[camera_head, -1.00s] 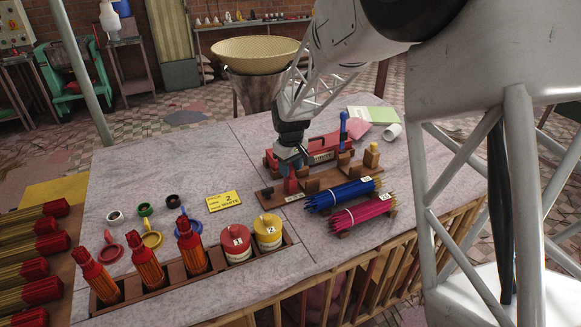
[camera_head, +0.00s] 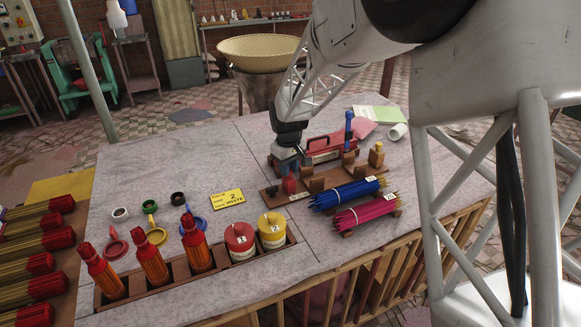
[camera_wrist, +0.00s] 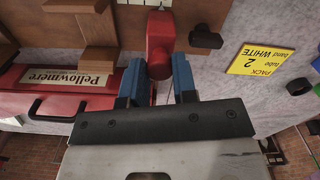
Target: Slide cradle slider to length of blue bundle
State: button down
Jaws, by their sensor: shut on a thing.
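The wooden cradle (camera_head: 268,193) lies on the stone-topped table, with upright wooden blocks along it. Its red slider knob (camera_head: 289,184) stands near the left end. My gripper (camera_head: 288,171) reaches down onto this knob. In the wrist view its blue fingers (camera_wrist: 158,82) stand on both sides of the red knob (camera_wrist: 160,45) and are shut on it. The blue bundle (camera_head: 347,193) lies in front of the cradle, to the right of the knob, tied with a pale band and tagged. The slider's lower part is hidden.
A magenta bundle (camera_head: 366,211) lies in front of the blue one. A red toolbox (camera_head: 322,149) stands close behind the cradle. A blue-topped post (camera_head: 349,128) rises at the back right. A yellow card (camera_head: 226,199) lies to the left. A rack (camera_head: 217,270) holds extruders and tubs.

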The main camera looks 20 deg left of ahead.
jog(key=c, duration=0.9)
grip_release()
jog(key=shift+s+a, duration=0.15)
jog(key=shift+r, duration=0.15)
jog(key=shift+r, duration=3.8)
